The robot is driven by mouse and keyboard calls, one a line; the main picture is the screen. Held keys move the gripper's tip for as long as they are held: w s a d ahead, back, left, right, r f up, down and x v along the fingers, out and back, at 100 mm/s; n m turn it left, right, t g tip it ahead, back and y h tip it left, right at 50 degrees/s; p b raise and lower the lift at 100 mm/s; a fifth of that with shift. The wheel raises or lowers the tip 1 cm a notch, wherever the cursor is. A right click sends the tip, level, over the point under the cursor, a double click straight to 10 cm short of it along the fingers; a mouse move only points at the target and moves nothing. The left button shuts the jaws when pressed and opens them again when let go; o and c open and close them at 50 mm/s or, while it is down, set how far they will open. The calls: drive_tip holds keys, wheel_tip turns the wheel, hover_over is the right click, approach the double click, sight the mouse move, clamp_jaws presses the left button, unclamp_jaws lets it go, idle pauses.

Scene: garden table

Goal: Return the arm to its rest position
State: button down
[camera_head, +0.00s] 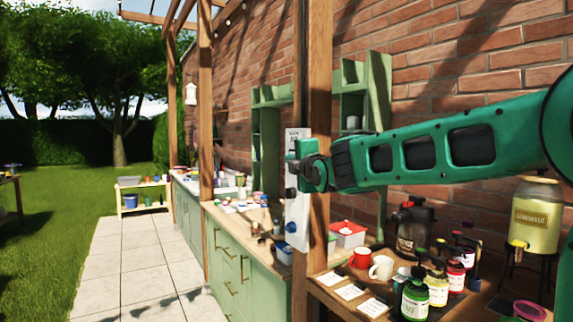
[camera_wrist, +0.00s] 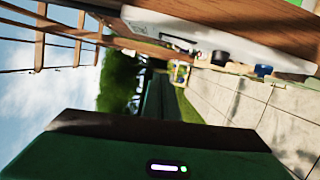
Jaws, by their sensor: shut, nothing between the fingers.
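My green arm reaches in from the right in the head view, raised above the table. My gripper (camera_head: 298,153) is at its left end, in front of the upper part of a white panel (camera_head: 297,238) on a wooden post. It is shut and holds nothing. I cannot tell whether it touches the panel. The panel has a black knob (camera_head: 291,193) and a blue knob (camera_head: 291,227) lower down. The wrist view, turned sideways, shows the panel (camera_wrist: 165,22), the black knob (camera_wrist: 220,58) and the blue knob (camera_wrist: 262,71); the fingertips are not clear there.
Below my arm, a table holds a red cup (camera_head: 361,257), a white mug (camera_head: 381,268), paint bottles (camera_head: 415,300), cards and a lemonade dispenser (camera_head: 536,215). The wooden post (camera_head: 319,90) stands close to my gripper. A brick wall (camera_head: 440,60) is behind. The paved path (camera_head: 130,265) is clear.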

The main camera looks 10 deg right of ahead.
drive_tip(key=shift+s, duration=0.1)
drive_tip(key=s+d+f+m+g+h, duration=0.4)
drive_tip(key=s+d+f+m+g, duration=0.7)
drive_tip(key=s+d+f, duration=0.95)
drive_tip(key=s+f+m+g+y, duration=0.1)
drive_tip(key=s+f+m, duration=0.4)
drive_tip(key=s, duration=0.5)
drive_tip(key=s+f+m+g, duration=0.4)
drive_tip(key=s+f+m, duration=0.1)
drive_tip(key=s, duration=0.5)
drive_tip(key=s+f+m+g+y, duration=0.1)
drive_tip(key=s+f+m, duration=0.4)
drive_tip(key=s, duration=0.5)
drive_tip(key=shift+a+f+g+y, duration=0.3)
drive_tip(key=shift+a+f+g, duration=0.1)
drive_tip(key=shift+g, duration=0.3)
drive_tip(key=shift+w+f, duration=0.25)
drive_tip(key=shift+w, duration=0.35)
